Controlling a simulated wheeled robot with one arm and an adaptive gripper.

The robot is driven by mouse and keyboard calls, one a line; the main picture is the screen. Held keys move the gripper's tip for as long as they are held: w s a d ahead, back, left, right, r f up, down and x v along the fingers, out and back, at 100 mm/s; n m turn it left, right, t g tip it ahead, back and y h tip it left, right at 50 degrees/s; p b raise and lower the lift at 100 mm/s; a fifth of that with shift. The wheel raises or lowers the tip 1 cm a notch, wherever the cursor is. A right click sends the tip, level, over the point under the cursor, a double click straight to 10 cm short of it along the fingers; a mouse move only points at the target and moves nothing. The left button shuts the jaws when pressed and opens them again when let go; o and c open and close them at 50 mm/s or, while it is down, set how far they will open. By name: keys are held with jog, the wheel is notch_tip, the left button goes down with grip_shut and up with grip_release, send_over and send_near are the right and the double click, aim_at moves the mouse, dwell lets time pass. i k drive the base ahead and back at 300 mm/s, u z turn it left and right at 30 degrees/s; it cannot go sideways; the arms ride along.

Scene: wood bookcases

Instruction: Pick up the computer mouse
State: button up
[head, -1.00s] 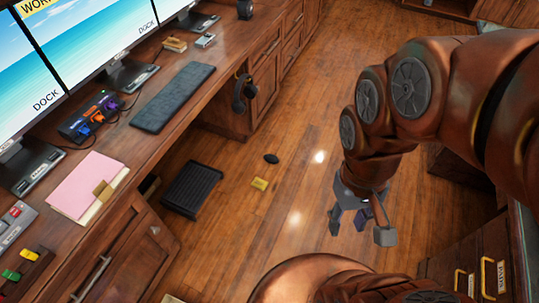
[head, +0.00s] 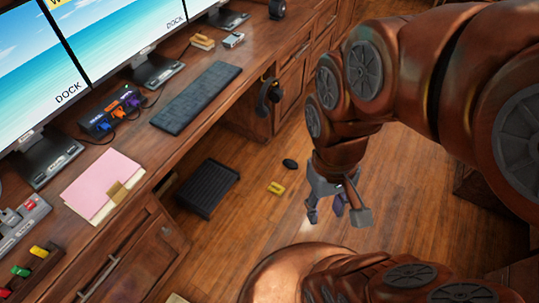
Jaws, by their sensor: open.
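A small black oval that looks like the computer mouse (head: 290,164) lies on the wooden floor near the middle of the head view. My gripper (head: 325,212) is below and to the right of it in the picture, fingers pointing down. The gripper is open and nothing shows between its fingers. It is apart from the mouse. My arm comes in from the right and hides part of the gripper's upper side.
A yellow block (head: 275,188) lies on the floor beside the mouse. A black ribbed footrest (head: 208,188) is to the left, partly under the desk (head: 166,160). Headphones (head: 268,96) hang at the desk's side. A keyboard (head: 196,98) lies on top. Floor around the mouse is mostly clear.

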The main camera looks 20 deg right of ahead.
aim_at(290, 163)
jog(key=u, duration=0.15)
jog(key=i, duration=1)
jog(key=z, duration=0.35)
